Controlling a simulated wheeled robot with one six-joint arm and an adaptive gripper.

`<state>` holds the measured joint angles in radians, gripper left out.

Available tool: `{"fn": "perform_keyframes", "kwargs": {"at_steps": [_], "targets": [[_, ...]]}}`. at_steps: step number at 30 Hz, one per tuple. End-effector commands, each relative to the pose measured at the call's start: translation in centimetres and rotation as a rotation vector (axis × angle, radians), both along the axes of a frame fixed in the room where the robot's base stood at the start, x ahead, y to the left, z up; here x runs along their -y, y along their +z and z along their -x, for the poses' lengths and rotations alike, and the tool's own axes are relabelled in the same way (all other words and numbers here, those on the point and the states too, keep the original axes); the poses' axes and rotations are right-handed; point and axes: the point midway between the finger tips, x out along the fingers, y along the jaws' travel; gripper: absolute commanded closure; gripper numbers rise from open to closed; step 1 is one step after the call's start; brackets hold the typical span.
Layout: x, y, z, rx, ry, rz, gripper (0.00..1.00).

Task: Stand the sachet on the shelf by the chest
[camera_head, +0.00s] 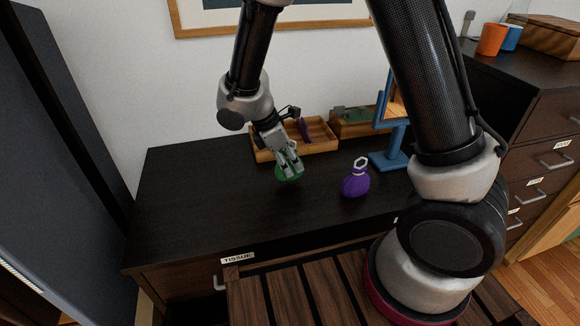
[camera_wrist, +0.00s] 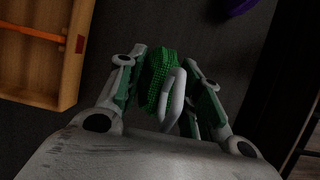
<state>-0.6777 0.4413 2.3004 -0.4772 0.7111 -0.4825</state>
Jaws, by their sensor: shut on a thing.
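My gripper (camera_head: 288,166) is shut on a green sachet (camera_head: 290,174) with a textured bag and a pale ring. The sachet also shows between the fingers in the wrist view (camera_wrist: 155,75), its ring toward the palm. It is over the dark desk (camera_head: 200,190); I cannot tell whether it touches the top. A purple sachet (camera_head: 355,184) with a pale ring stands on the desk to the right of my gripper, apart from it. A dark drawer unit (camera_head: 548,112) stands at the right, with a wooden chest-like box (camera_head: 553,36) on its top.
A wooden tray (camera_head: 322,147) with a purple item lies behind my gripper. Another wooden box (camera_head: 352,128) and a blue stand mirror (camera_head: 390,158) are to its right. Orange (camera_head: 491,39) and blue (camera_head: 512,37) cups stand on the drawer unit. The desk's left side is clear.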

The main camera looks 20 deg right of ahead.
Motion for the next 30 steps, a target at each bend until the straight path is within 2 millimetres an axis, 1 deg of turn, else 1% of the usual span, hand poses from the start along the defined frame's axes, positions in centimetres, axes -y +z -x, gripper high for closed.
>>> {"fn": "perform_keyframes", "kwargs": {"at_steps": [1,4,14,15,18,27,30], "targets": [[0.1,-0.9,0.1,-0.004,-0.001,0.004,0.89],[0.1,-2.0,0.1,-0.003,0.000,0.003,0.89],[0.0,-2.3,0.0,-0.001,-0.002,0.001,0.89],[0.0,-2.3,0.0,-0.001,-0.003,0.000,0.61],[0.0,-2.3,0.0,0.000,-0.002,0.000,0.43],[0.0,-2.2,0.0,-0.001,-0.001,0.000,0.43],[-0.1,-1.7,0.0,0.001,-0.001,0.000,0.43]]}}
